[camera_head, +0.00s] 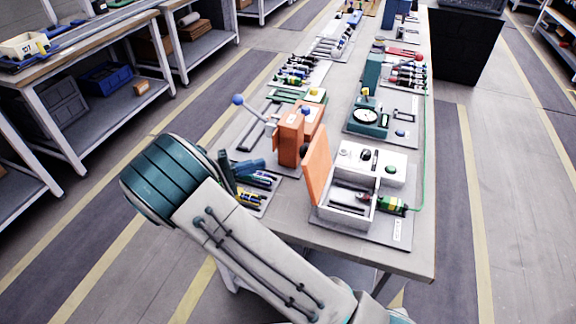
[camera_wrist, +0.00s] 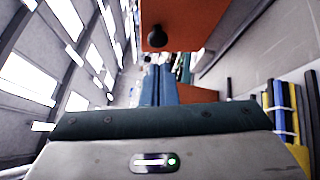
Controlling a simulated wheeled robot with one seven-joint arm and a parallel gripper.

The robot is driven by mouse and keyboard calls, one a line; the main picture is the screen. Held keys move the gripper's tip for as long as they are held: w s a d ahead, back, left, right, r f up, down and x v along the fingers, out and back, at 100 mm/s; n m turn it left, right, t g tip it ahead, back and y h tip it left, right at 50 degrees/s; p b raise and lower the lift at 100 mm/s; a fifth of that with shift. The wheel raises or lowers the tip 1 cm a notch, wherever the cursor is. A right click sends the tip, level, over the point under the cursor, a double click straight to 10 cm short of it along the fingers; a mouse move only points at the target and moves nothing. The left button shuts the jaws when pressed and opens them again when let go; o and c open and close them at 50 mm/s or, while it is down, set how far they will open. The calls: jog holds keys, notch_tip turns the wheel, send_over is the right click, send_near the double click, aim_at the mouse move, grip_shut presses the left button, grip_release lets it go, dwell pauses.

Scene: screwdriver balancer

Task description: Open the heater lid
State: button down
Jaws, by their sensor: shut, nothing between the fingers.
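The heater is a white open-topped box (camera_head: 341,217) near the front end of the long table. Its orange lid (camera_head: 317,170) stands raised, nearly upright, at the left side of the box, so the dark inside shows. A black knob (camera_head: 304,147) is on the lid's left face. In the wrist view the orange lid (camera_wrist: 205,18) and its black knob (camera_wrist: 157,37) fill the top middle. My gripper (camera_head: 262,163) is left of the lid, apart from it in the head view. Its blue fingers (camera_wrist: 160,84) are together and empty, below the knob in the wrist view.
An orange lever press (camera_head: 290,136) stands just behind my gripper, its blue-ball lever (camera_head: 238,99) leaning left. Several screwdrivers (camera_head: 250,195) lie beneath my gripper. A green-yellow tool (camera_head: 392,204) with a green cable is at the box's right. Free floor lies right of the table.

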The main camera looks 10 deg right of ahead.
aim_at(313, 164)
jog(key=t, duration=0.1)
jog(key=s+f+n+t, duration=0.1)
jog(key=t, duration=0.1)
jog(key=t+b, duration=0.1)
jog(key=shift+s+a+f+n, duration=0.15)
jog(key=shift+s+f+n, duration=0.15)
jog(key=shift+s+f, duration=0.1)
jog(key=p+x, duration=0.1)
jog(key=x, duration=0.9)
jog(key=shift+r, duration=0.2)
